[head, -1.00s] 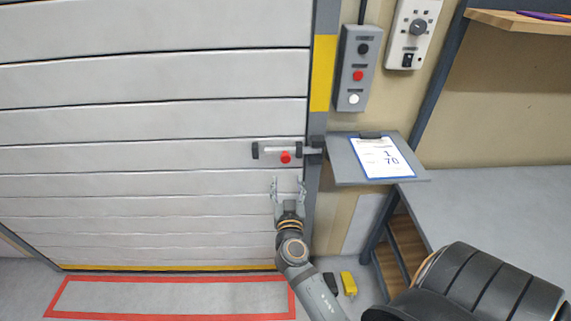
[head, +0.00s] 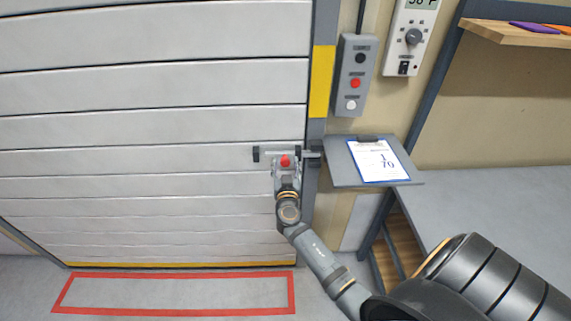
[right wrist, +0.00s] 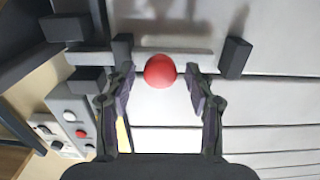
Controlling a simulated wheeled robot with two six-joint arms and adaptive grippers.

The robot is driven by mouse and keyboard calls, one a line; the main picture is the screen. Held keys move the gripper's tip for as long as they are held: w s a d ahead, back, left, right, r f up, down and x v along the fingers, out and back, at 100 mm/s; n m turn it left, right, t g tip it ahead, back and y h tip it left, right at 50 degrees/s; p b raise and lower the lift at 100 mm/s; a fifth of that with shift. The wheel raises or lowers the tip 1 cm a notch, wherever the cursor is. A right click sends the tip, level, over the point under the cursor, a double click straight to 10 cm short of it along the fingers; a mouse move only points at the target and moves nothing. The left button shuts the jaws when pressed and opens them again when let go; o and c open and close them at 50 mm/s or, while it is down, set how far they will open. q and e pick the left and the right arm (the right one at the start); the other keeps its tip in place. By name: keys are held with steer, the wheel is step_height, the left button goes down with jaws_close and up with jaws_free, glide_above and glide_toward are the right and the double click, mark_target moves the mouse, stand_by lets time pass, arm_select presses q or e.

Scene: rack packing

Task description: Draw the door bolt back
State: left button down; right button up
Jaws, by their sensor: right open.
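The door bolt (head: 270,151) is a light horizontal bar in dark brackets on the white slatted door (head: 150,120), near its right edge. Its red knob (head: 285,161) sits below the bar, and the bar's right end reaches the bracket on the door frame. My right gripper (head: 286,163) is at the knob. In the right wrist view the red knob (right wrist: 160,71) lies between the open fingers of my right gripper (right wrist: 160,88), with a gap visible on each side. My left gripper is not in view.
A grey shelf with a clipboard (head: 373,160) juts out just right of the bolt. A grey table (head: 480,205) stands at the right. A red floor outline (head: 175,274) lies before the door.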

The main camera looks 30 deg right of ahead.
mark_target(271, 156)
jaws_close()
steer(key=a+b, duration=0.1)
steer(key=w+a+b, duration=0.2)
steer(key=a, duration=0.1)
steer(key=shift+w+f+b, duration=0.15)
steer(key=shift+w+b, duration=0.1)
steer(key=shift+b, duration=0.15)
steer(key=shift+w+a, duration=0.1)
steer(key=shift+a, duration=0.15)
steer(key=shift+d, duration=0.1)
jaws_free()
steer(key=shift+d, duration=0.1)
steer(key=shift+r, duration=0.2)
